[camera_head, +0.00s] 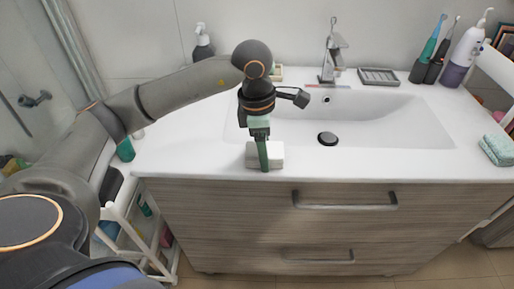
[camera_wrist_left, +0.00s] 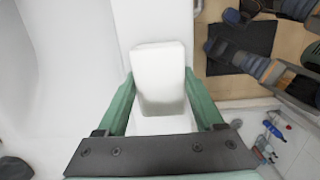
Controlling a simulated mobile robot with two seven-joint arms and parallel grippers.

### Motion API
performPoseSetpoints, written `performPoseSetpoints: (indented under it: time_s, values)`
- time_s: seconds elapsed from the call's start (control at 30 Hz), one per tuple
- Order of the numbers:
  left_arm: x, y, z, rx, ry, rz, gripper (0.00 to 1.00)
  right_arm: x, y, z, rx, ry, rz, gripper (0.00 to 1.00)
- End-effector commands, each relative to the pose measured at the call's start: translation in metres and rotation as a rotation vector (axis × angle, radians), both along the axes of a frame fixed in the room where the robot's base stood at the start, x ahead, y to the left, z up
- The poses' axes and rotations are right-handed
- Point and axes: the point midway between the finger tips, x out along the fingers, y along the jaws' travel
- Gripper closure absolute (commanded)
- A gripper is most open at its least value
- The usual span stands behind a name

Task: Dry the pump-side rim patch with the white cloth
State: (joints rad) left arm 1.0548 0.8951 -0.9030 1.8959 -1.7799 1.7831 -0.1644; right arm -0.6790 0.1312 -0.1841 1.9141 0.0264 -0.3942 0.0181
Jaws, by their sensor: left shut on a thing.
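The white cloth (camera_head: 276,155) looks like a folded block and rests at the front rim of the white sink counter (camera_head: 200,150), left of the drain. My left gripper (camera_head: 264,160) points down and is shut on it. In the left wrist view the cloth (camera_wrist_left: 158,70) sits between the two green fingers of my left gripper (camera_wrist_left: 160,88). A dark pump bottle (camera_head: 203,45) stands at the back left, and a white pump bottle (camera_head: 467,48) at the back right. I cannot make out any wet patch on the rim. My right gripper is not in view.
The basin with its black drain (camera_head: 327,139) lies right of the gripper, with the faucet (camera_head: 332,55) behind it. A soap dish (camera_head: 379,77) and toothbrush cups stand at the back right. A folded green towel (camera_head: 497,150) lies at the right edge. A white cart (camera_head: 140,235) stands below left.

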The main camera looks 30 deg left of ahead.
Motion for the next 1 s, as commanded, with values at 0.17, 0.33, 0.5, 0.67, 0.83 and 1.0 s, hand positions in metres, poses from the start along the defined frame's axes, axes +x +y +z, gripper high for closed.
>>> performPoseSetpoints:
  time_s: [0.17,0.33,0.5,0.67,0.83,1.0]
  values:
    - [0.009,-0.014,0.002,-0.002,-0.002,0.000,0.75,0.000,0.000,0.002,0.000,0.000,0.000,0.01]
    - [0.013,-0.021,0.002,-0.001,-0.003,0.000,0.75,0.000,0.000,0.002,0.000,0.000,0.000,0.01]
    - [0.017,-0.027,0.002,-0.002,-0.003,0.000,0.75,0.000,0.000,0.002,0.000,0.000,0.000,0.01]
    - [0.024,-0.039,0.001,-0.002,-0.004,0.000,0.75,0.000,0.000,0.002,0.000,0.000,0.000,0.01]
    - [0.032,-0.052,0.000,-0.002,-0.004,0.000,0.75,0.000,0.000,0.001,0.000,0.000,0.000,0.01]
    - [0.038,-0.061,0.000,-0.001,-0.004,0.001,0.75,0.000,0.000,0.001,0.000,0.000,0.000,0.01]
